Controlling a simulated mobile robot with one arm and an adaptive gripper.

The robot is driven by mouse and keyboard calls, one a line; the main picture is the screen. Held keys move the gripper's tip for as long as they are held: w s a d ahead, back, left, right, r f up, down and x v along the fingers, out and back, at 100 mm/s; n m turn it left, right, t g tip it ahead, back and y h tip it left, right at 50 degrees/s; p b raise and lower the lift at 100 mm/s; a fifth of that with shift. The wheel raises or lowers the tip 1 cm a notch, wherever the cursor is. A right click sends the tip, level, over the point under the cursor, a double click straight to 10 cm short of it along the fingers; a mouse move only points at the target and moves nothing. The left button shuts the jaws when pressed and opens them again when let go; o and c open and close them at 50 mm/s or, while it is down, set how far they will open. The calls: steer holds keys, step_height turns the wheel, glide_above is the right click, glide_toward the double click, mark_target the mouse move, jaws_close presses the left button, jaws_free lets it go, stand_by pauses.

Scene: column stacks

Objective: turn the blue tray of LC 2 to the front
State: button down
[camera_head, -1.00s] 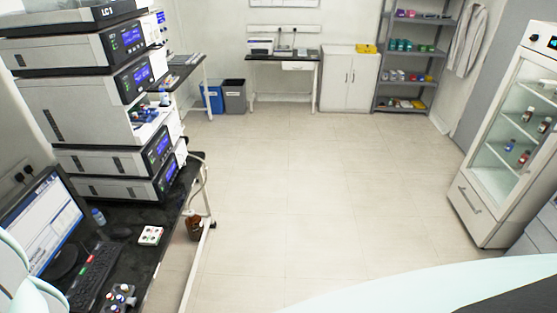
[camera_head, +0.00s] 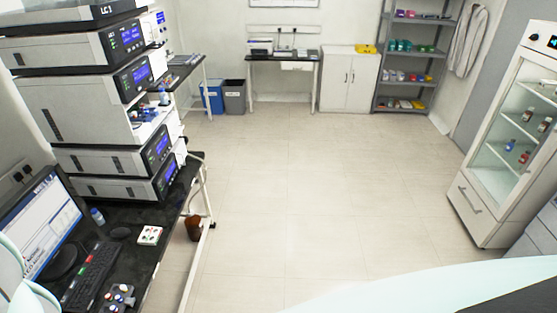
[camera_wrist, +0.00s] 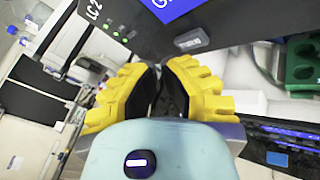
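My gripper (camera_wrist: 158,85) shows in the wrist view with yellow ribbed fingers and black inner faces. The fingertips are together or almost so, with no object visible between them. It is close to a dark instrument panel (camera_wrist: 150,32) marked LC 2, with a blue screen (camera_wrist: 168,7) and a grey button (camera_wrist: 191,40). A green holder with round holes (camera_wrist: 303,62) is at the right edge. I cannot make out a blue tray there. In the head view, the LC 1 stack (camera_head: 75,100) stands at left, with blue items (camera_head: 148,115) in its open bay. My gripper is not visible there.
A brown bottle (camera_head: 193,228) stands beside the bench. A glass-door fridge (camera_head: 505,140) is at right. The middle floor (camera_head: 320,190) is clear.

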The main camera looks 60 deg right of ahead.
steer(key=shift+w+a, duration=0.1)
steer(key=shift+w, duration=0.1)
stand_by(0.7)
steer(key=shift+w+a, duration=0.15)
steer(key=shift+w, duration=0.05)
steer(key=shift+w+a+b, duration=0.2)
steer(key=shift+w+b, duration=0.1)
steer(key=shift+b, duration=0.2)
stand_by(0.6)
steer(key=shift+s+d, duration=0.45)
steer(key=shift+s, duration=0.25)
stand_by(0.4)
steer(key=shift+s+d, duration=0.45)
steer(key=shift+s, duration=0.25)
steer(key=shift+s+d, duration=0.45)
steer(key=shift+s, duration=0.25)
steer(key=shift+s+d, duration=0.45)
steer(key=shift+s, duration=0.25)
